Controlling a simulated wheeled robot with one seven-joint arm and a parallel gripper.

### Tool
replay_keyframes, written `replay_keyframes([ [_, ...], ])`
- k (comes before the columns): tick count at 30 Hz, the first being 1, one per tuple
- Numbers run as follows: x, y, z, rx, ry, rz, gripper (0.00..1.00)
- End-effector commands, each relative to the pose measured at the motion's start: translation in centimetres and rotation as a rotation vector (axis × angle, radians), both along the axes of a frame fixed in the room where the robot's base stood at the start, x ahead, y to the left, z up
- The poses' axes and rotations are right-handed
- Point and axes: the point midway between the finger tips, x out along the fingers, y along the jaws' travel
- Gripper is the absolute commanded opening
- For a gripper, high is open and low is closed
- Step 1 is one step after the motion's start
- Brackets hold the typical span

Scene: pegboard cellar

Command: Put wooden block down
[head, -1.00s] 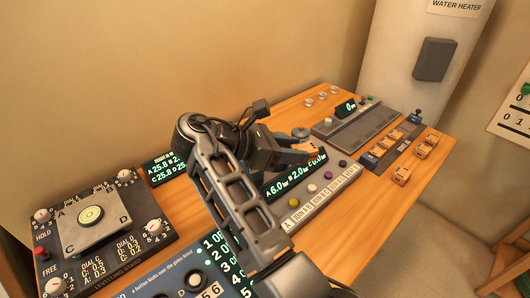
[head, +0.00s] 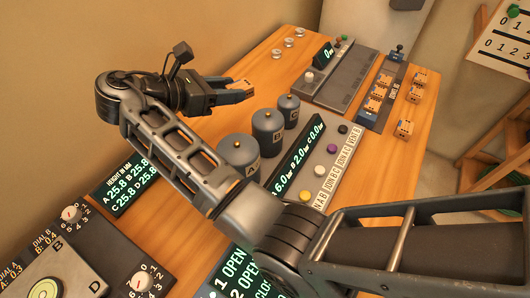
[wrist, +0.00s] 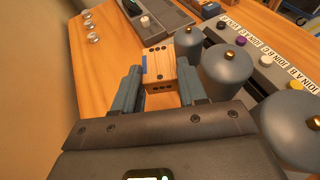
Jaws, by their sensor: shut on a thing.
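My gripper (head: 224,91) is above the back left part of the wooden table (head: 203,170), near the wall. It is shut on a wooden block (head: 240,84) with dark dots and a blue patch. In the wrist view the block (wrist: 158,68) sits between the two fingers of my gripper (wrist: 160,85). Its underside is hidden, so I cannot tell whether it touches the table. More wooden blocks (head: 416,93) stand at the right side of the table, some in a dark rack (head: 393,80).
Several grey cylinders with brass knobs (head: 268,130) stand just right of my gripper, beside a button panel (head: 330,165). A grey device with a display (head: 335,75) is behind. Small metal discs (head: 283,48) lie at the back left. Bare table lies between the discs and my gripper.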

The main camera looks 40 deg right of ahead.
Motion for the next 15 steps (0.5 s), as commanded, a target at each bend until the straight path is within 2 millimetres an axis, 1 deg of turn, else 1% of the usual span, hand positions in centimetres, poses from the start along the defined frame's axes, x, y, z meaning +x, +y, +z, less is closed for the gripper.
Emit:
replay_keyframes([
  [1,0.0,0.1,-1.0,0.000,0.001,0.001,0.12],
  [3,0.0,0.1,-1.7,0.000,0.001,0.002,0.12],
  [11,0.0,0.0,-3.8,-0.001,0.002,0.002,0.12],
  [15,0.0,0.1,-6.3,-0.001,0.005,0.002,0.12],
])
